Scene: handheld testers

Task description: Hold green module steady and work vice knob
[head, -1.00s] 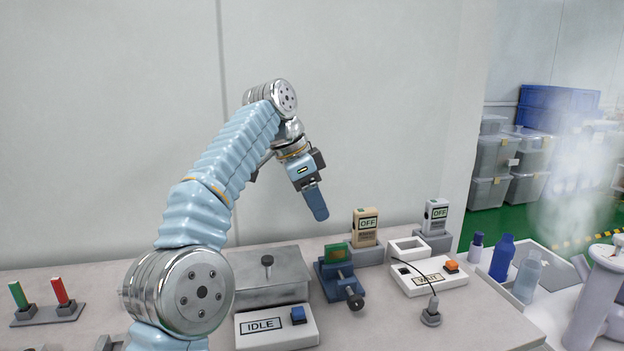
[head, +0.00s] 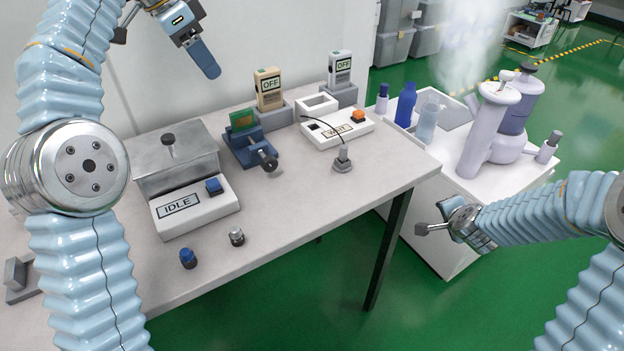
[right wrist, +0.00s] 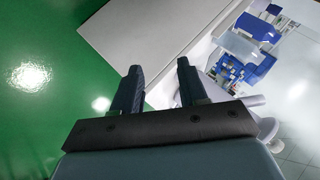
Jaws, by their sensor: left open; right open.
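The green module (head: 243,120) stands in the blue vice (head: 250,147) on the table. The vice knob (head: 268,161) is dark and faces the front right. My left gripper (head: 205,58) hangs above and left of the vice, well apart from it, and is open and empty. My right gripper (head: 430,229) is past the table's right edge, low beside the white cart and far from the vice. Its two fingers (right wrist: 160,88) stand apart with nothing between them in the right wrist view.
Handheld testers, beige (head: 269,90) and white (head: 340,70), read OFF behind the vice. The WAIT box (head: 325,136) is right of it, the IDLE box (head: 178,208) left. A white cart (head: 440,190) holds bottles and a steaming vessel.

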